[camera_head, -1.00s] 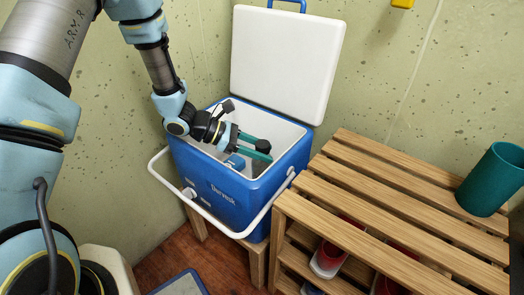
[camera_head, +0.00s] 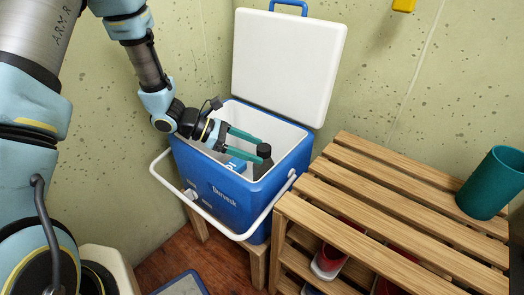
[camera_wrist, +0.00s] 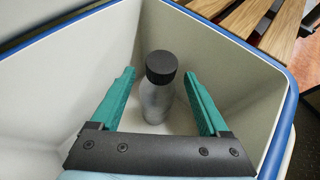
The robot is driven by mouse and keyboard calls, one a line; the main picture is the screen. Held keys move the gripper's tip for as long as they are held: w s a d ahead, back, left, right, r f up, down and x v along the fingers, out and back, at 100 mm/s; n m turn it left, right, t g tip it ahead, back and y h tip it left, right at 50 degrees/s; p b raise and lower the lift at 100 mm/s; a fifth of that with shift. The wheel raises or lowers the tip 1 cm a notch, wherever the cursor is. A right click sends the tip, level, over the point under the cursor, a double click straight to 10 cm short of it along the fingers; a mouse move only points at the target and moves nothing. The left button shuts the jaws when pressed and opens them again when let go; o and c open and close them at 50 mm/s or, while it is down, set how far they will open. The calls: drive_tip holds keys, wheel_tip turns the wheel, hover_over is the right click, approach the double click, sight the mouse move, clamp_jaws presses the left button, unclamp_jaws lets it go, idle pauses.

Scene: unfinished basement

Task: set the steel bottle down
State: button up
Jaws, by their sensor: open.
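The steel bottle (camera_head: 262,168) stands upright inside the blue cooler (camera_head: 228,197), near its right side, with its black cap up. The wrist view shows its grey body (camera_wrist: 155,102) standing on the cooler floor. My gripper (camera_head: 250,146) is open at the cooler's mouth, its teal fingers pointing right towards the bottle. In the wrist view, my gripper (camera_wrist: 160,76) has one finger on each side of the bottle, with visible gaps. The bottle's lower part is hidden by the cooler wall in the head view.
The cooler's white lid (camera_head: 287,62) stands open behind. A slatted wooden rack (camera_head: 375,205) stands to the right, with a teal cup (camera_head: 491,183) on it.

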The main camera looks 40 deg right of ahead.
drive_tip(key=p+v, duration=0.1)
drive_tip(key=v, duration=0.7)
drive_tip(key=shift+w+a, duration=0.2)
drive_tip(key=shift+a, duration=0.05)
drive_tip(key=shift+r, duration=0.15)
